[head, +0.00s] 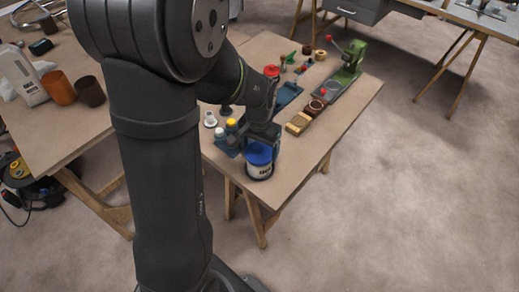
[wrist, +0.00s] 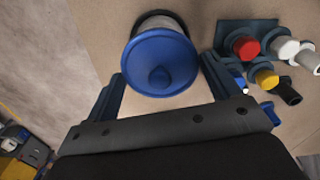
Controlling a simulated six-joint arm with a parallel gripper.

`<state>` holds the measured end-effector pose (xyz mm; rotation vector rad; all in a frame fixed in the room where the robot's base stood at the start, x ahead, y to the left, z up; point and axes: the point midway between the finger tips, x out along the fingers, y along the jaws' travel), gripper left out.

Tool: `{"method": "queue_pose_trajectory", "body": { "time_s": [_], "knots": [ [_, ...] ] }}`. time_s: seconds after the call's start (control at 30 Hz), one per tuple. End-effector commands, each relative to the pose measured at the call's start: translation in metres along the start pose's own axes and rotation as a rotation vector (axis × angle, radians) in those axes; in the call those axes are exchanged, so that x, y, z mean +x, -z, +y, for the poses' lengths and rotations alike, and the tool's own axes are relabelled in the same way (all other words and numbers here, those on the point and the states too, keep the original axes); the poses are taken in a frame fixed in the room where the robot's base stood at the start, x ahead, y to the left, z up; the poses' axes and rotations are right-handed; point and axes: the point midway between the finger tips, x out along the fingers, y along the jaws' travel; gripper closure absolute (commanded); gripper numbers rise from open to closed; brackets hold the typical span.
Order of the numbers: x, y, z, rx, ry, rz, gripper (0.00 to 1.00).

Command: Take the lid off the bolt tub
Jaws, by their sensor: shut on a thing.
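The bolt tub (head: 261,171) is a white tub with dark lettering, standing near the front corner of the table. Its blue lid (head: 256,153) is at the tub's top. In the wrist view the round blue lid (wrist: 150,50) has a knob in its middle, and part of the pale tub (wrist: 158,21) shows behind it. I cannot tell whether there is a gap between lid and tub.
A dark rack (wrist: 243,27) with red, white and yellow capped pieces stands close beside the tub. Further back on the table (head: 335,125) are a green machine (head: 347,66), a wooden block (head: 298,123) and small parts. The table's edge is close to the tub.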

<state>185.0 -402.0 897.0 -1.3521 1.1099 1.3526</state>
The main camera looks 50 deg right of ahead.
Motion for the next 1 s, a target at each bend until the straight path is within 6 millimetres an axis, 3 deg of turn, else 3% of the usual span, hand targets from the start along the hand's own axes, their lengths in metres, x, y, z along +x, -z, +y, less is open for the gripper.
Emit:
{"method": "queue_pose_trajectory", "body": {
  "time_s": [0.13, 0.4, 0.6, 0.83, 1.0],
  "knots": [
    [-0.027, 0.001, 0.000, 0.000, 0.001, 0.006, 0.40],
    [-0.063, -0.019, 0.062, 0.007, 0.000, 0.004, 0.40],
    [-0.083, -0.030, 0.095, 0.005, 0.000, 0.003, 0.40],
    [-0.090, -0.028, 0.110, 0.001, 0.000, 0.000, 0.40],
    [-0.078, 0.001, 0.110, -0.001, 0.000, -0.003, 0.40]
  ]
}}
